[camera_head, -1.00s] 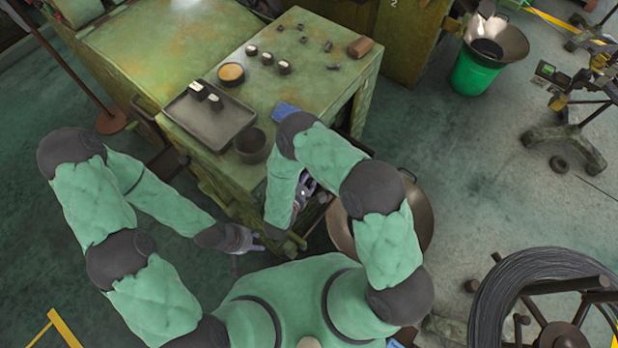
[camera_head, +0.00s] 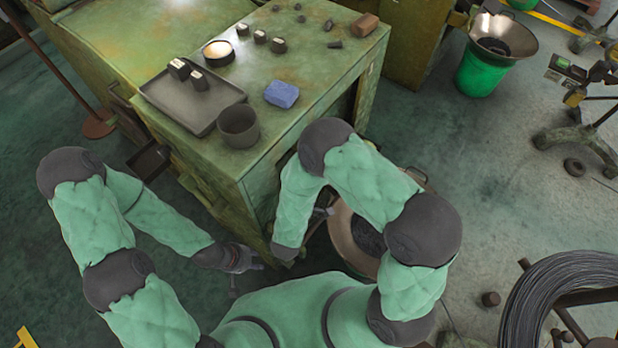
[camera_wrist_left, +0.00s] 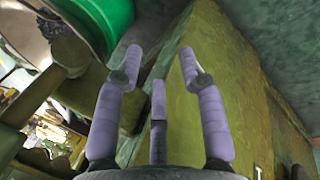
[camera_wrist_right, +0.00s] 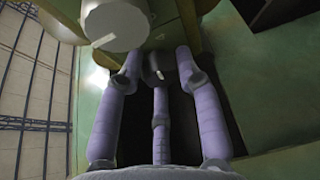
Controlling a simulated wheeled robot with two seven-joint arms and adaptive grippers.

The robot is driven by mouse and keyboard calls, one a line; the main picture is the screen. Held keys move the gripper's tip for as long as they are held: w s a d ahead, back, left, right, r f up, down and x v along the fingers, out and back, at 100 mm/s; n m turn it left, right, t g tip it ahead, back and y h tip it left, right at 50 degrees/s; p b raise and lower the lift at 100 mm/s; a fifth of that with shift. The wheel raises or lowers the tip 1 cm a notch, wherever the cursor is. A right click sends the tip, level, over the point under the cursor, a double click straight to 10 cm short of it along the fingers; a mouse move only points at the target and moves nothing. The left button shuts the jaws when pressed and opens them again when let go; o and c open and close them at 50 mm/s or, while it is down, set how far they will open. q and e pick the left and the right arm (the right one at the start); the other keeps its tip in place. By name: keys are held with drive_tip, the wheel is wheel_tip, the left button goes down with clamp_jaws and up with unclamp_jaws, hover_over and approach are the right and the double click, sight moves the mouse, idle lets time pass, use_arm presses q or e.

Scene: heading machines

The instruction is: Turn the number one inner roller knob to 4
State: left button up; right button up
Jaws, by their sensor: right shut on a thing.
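In the right wrist view a small dark knob (camera_wrist_right: 157,68) with a light pointer sits between the fingertips of my right gripper (camera_wrist_right: 158,75), which is shut on it. A larger grey round knob (camera_wrist_right: 115,25) with a white pointer is just above and left of it, apart from the fingers. No scale numbers can be read. In the head view my right gripper (camera_head: 320,212) is low at the machine's side, mostly hidden by my arm. My left gripper (camera_head: 254,264) is open and empty near the machine's lower corner; its spread fingers also show in the left wrist view (camera_wrist_left: 160,68).
A large round pan (camera_head: 345,240) stands beside my right arm. A wire coil (camera_head: 535,290) is at the lower right.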

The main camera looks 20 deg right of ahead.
drive_tip(key=shift+s+a+f+m+t+b, duration=0.1)
drive_tip(key=shift+f+m+t+b, duration=0.15)
drive_tip(key=shift+m+b, duration=0.7)
drive_tip(key=shift+f+m+t+b, duration=0.25)
drive_tip(key=shift+m+b, duration=0.2)
drive_tip(key=shift+b, duration=0.95)
drive_tip(key=shift+r, duration=0.1)
drive_tip(key=o, duration=1.1)
drive_tip(key=shift+c, duration=0.2)
drive_tip(key=shift+o, duration=0.2)
drive_tip(key=shift+a+r, duration=0.1)
drive_tip(key=shift+r, duration=0.05)
drive_tip(key=shift+h, duration=0.3)
drive_tip(key=v, duration=1.1)
drive_tip(key=shift+s+a, duration=0.15)
drive_tip(key=shift+s, duration=0.25)
